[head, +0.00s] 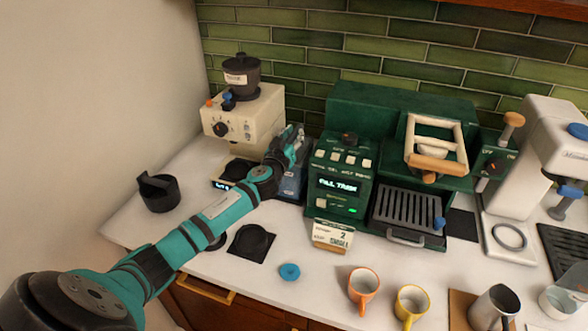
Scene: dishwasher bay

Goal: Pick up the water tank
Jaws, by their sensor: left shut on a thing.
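The water tank (291,186) is a bluish, see-through container at the left side of the green espresso machine (345,178). My left arm reaches in from the lower left and partly covers the tank. My left gripper (291,142) is at the tank's upper part and is shut on it. The fingertips are small and partly hidden, so the exact contact is hard to see. The tank looks upright, and I cannot tell whether it touches the counter. The machine's display reads "FILL TANK". My right gripper is not in view.
A cream grinder (262,112) stands behind my left arm. A black portafilter-like item (158,192), black mat (251,242), blue disc (289,271), orange cup (363,286), yellow cup (410,302) and steel pitcher (494,306) occupy the counter. A white machine (525,150) stands right.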

